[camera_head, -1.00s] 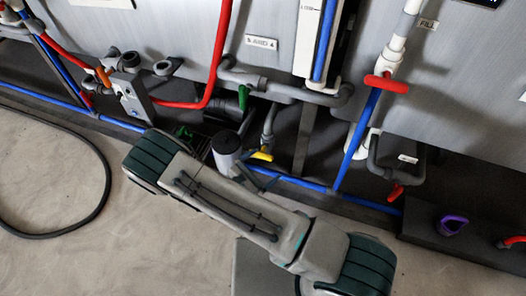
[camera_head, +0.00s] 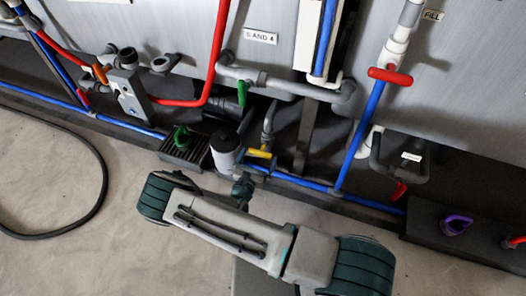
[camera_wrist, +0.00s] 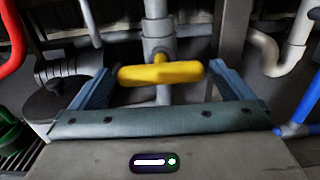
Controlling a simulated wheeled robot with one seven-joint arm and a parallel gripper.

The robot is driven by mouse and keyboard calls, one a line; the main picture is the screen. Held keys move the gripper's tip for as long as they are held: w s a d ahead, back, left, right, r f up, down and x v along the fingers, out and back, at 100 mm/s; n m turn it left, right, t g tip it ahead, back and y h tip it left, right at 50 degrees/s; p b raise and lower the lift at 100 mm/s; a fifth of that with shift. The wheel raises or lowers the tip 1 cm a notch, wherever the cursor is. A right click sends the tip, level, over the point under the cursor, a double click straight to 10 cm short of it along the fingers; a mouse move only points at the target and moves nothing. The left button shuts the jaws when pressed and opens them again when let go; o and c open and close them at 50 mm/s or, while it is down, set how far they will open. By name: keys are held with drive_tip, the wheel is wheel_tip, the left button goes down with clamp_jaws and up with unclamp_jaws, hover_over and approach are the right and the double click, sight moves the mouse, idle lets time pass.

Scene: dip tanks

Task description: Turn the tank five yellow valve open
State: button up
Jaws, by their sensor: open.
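The yellow valve handle (camera_head: 260,153) is a short bar on a grey pipe low in front of the tanks, below the "5 AND 4" label (camera_head: 261,36). In the wrist view the handle (camera_wrist: 160,73) lies crosswise, straight ahead of my gripper. My gripper (camera_wrist: 160,78) is open, with one bluish finger on each side of the handle. A gap shows between each finger and the handle's ends, though I cannot judge the depth. In the head view my gripper is small and partly hidden by the arm and a grey cylinder.
A grey cylinder (camera_head: 226,148) stands just left of the yellow valve. Green handles (camera_head: 242,92) and a red handle (camera_head: 390,76) sit on nearby pipes. A blue pipe (camera_head: 300,181) runs along the floor edge. A black hose (camera_head: 103,190) lies on the otherwise clear floor.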

sight(260, 155)
drive_tip(key=shift+b+x, duration=0.5)
drive_tip(key=shift+x, duration=1.75)
drive_tip(key=shift+c, duration=0.3)
drive_tip(key=c, duration=0.6)
drive_tip(key=shift+d, duration=0.1)
drive_tip(key=shift+c, duration=0.2)
